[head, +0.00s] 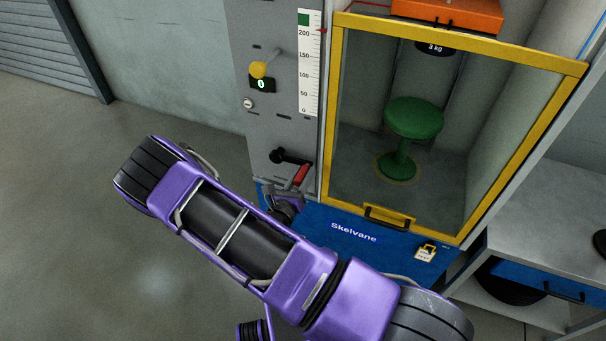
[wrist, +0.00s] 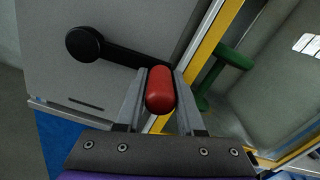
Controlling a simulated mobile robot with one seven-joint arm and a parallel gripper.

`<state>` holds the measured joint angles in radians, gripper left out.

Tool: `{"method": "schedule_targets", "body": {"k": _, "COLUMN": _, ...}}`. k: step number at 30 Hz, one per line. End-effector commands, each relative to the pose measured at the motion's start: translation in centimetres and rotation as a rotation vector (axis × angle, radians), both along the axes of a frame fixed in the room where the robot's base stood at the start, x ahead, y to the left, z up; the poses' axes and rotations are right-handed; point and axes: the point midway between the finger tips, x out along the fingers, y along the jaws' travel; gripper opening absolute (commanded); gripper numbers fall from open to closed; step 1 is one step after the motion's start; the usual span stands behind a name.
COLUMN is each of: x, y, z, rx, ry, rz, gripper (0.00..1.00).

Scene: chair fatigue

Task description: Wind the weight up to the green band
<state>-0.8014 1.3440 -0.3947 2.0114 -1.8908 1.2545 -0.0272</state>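The crank has a black hub (head: 278,155) on the grey panel and a red handle (head: 301,175). In the wrist view the red handle (wrist: 160,90) stands between the two fingers of my gripper (wrist: 160,85), which appear to touch it on both sides. The black crank arm (wrist: 120,54) runs left to the hub. In the head view my gripper (head: 293,192) is partly hidden by my arm. The black 3 kg weight (head: 435,47) hangs high behind the yellow-framed door, under an orange block (head: 447,14). The green band (head: 303,19) tops the scale (head: 309,75); a small red mark (head: 321,30) sits slightly below band level.
A green stool (head: 413,118) stands under the weight. A yellow lever knob (head: 258,69) is above a counter (head: 262,85) reading 0. The closed door frame (head: 455,37) is right of the crank. A workbench (head: 545,205) stands at right; open floor lies left.

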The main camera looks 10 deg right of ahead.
Motion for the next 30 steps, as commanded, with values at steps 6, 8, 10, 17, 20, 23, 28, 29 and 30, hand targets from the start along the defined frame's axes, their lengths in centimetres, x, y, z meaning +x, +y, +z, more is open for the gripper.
{"method": "schedule_targets", "body": {"k": 6, "x": 0.0, "y": 0.0, "z": 0.0, "rx": 0.001, "ry": 0.000, "rz": 0.000, "gripper": 0.64}}
{"method": "schedule_targets", "body": {"k": 8, "x": 0.0, "y": 0.0, "z": 0.0, "rx": 0.001, "ry": 0.000, "rz": 0.000, "gripper": 0.64}}
{"method": "schedule_targets", "body": {"k": 10, "x": 0.0, "y": 0.0, "z": -0.1, "rx": 0.001, "ry": 0.000, "rz": 0.000, "gripper": 0.64}}
{"method": "schedule_targets", "body": {"k": 17, "x": -1.0, "y": 0.8, "z": -0.1, "rx": 0.002, "ry": 0.001, "rz": 0.001, "gripper": 0.64}}
{"method": "schedule_targets", "body": {"k": 20, "x": -2.4, "y": 1.8, "z": 0.0, "rx": 0.003, "ry": 0.002, "rz": 0.003, "gripper": 0.64}}
{"method": "schedule_targets", "body": {"k": 23, "x": -4.3, "y": 3.3, "z": -0.1, "rx": 0.001, "ry": 0.002, "rz": 0.003, "gripper": 0.64}}
{"method": "schedule_targets", "body": {"k": 28, "x": -7.8, "y": 5.8, "z": -0.1, "rx": 0.001, "ry": 0.002, "rz": 0.004, "gripper": 0.64}}
{"method": "schedule_targets", "body": {"k": 29, "x": -8.4, "y": 6.3, "z": -0.1, "rx": 0.003, "ry": 0.002, "rz": 0.005, "gripper": 0.64}}
{"method": "schedule_targets", "body": {"k": 30, "x": -9.1, "y": 6.8, "z": -0.1, "rx": 0.002, "ry": 0.001, "rz": 0.004, "gripper": 0.64}}
